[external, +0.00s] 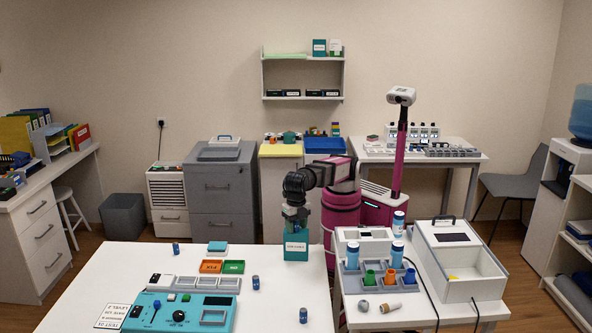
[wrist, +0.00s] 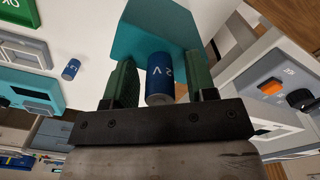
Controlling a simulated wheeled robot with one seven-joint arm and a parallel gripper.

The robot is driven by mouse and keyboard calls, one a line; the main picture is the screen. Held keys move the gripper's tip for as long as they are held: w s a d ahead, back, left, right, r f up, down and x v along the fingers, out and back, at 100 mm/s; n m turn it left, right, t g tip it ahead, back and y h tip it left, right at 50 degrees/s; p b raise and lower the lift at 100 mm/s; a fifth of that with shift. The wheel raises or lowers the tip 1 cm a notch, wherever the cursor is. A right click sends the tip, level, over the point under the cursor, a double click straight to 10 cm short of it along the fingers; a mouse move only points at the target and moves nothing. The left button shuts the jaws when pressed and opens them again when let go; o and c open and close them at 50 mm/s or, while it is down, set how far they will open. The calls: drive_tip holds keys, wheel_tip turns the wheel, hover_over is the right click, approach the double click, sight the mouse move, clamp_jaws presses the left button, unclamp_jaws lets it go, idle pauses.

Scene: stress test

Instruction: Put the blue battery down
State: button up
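My gripper (external: 295,222) points down just over a teal box (external: 296,250) with a white label at the back right of the white table. In the wrist view, a blue battery (wrist: 159,77) with white lettering sits between the two green-padded fingers of my gripper (wrist: 162,75). A narrow gap shows on each side of the battery, so the fingers look open around it. The teal box (wrist: 140,30) lies beyond the fingertips. What supports the battery is hidden.
Several other blue batteries (external: 255,282) stand on the white table (external: 255,310). A teal control panel (external: 180,312) and orange and green trays (external: 233,267) are left of the box. A side table at right holds a grey rack (external: 350,280) and an open white case (external: 470,285).

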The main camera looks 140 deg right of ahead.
wheel_tip(320, 180, up, 12)
drive_tip(key=shift+r, duration=0.2)
idle(0.6)
drive_tip(key=shift+w+d, duration=0.1)
drive_tip(key=w+d+f+m+t, duration=0.2)
drive_tip(key=w+d+m, duration=0.2)
drive_tip(key=d, duration=0.5)
drive_tip(key=w+d+f+m+t, duration=0.2)
drive_tip(key=w+d+m, duration=0.25)
drive_tip(key=d, duration=0.45)
drive_tip(key=w+d+f+m+t, duration=0.3)
drive_tip(key=w+d+m, duration=0.15)
drive_tip(key=d, duration=0.35)
drive_tip(key=s+f+m+g, duration=0.1)
drive_tip(key=s+f+g, duration=0.1)
drive_tip(key=s+f, duration=0.6)
drive_tip(key=s+d+f+m+g, duration=0.1)
drive_tip(key=s+f, duration=0.7)
drive_tip(key=f, duration=1.2)
drive_tip(key=s+d+f+g, duration=0.1)
drive_tip(key=s+f+g, duration=0.2)
drive_tip(key=s+f, duration=0.5)
wheel_tip(320, 180, down, 7)
drive_tip(key=shift+d+r+m+g, duration=0.1)
drive_tip(key=shift+d+m+g, duration=0.15)
drive_tip(key=shift+m+g, duration=0.15)
